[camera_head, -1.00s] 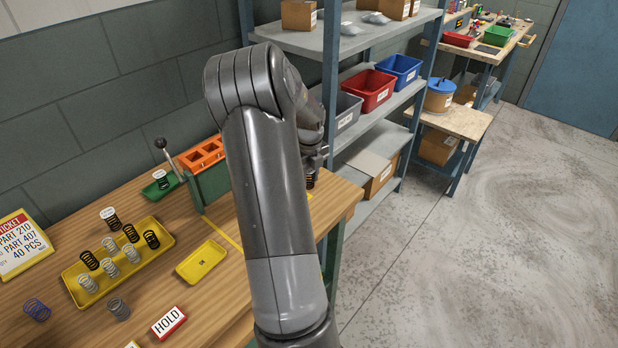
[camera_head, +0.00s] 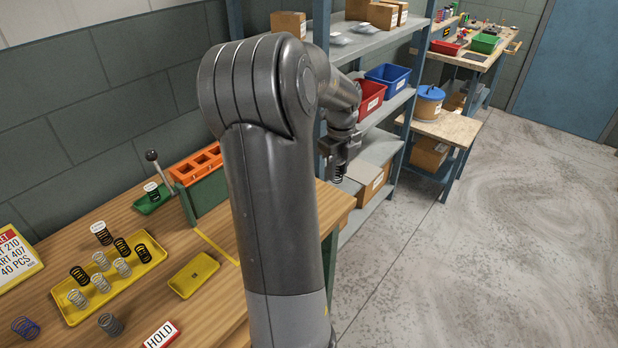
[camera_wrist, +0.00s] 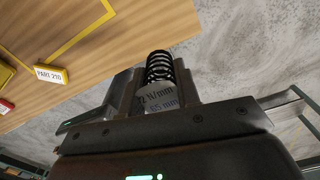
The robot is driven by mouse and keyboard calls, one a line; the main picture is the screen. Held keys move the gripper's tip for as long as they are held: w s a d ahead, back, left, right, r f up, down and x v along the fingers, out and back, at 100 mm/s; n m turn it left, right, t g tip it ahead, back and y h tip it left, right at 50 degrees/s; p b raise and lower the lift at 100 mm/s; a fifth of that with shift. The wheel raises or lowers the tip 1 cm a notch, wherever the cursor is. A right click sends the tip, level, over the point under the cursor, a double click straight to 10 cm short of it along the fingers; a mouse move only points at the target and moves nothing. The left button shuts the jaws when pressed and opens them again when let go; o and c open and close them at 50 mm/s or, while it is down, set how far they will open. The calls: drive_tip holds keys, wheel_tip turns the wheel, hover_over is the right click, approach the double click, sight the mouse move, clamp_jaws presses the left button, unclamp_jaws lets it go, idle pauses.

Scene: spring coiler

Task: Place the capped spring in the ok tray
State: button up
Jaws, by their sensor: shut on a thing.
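My gripper (camera_head: 338,158) is shut on a black coil spring (camera_head: 338,174), in front of the shelf and beyond the bench's right edge in the head view. In the wrist view, the black spring (camera_wrist: 159,66) sticks out from between the fingers. The spring hangs clear of any surface. A small empty yellow tray (camera_head: 184,288) lies on the bench; its dark mark looks like "OK". My arm hides part of the bench to its right.
A larger yellow tray (camera_head: 72,318) holds several springs. A HOLD sign (camera_head: 161,334) stands at the bench front. The blue-grey shelf (camera_head: 375,119) stands close behind my gripper.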

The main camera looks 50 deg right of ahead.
drive_tip(key=shift+s+r, duration=0.25)
drive_tip(key=shift+s, duration=0.1)
drive_tip(key=w+a+r+n, duration=0.1)
drive_tip(key=w+a+n, duration=0.15)
drive_tip(key=a, duration=0.55)
drive_tip(key=w+a+n, duration=0.2)
drive_tip(key=w+a, duration=0.2)
drive_tip(key=a, duration=0.5)
drive_tip(key=n, duration=0.5)
hover_over(195, 275)
drive_tip(key=shift+m, duration=0.25)
wheel_tip(195, 275, down, 7)
drive_tip(key=shift+f, duration=2.2)
drive_tip(key=shift+f, duration=0.15)
drive_tip(key=o, duration=0.9)
drive_tip(key=shift+o, duration=0.2)
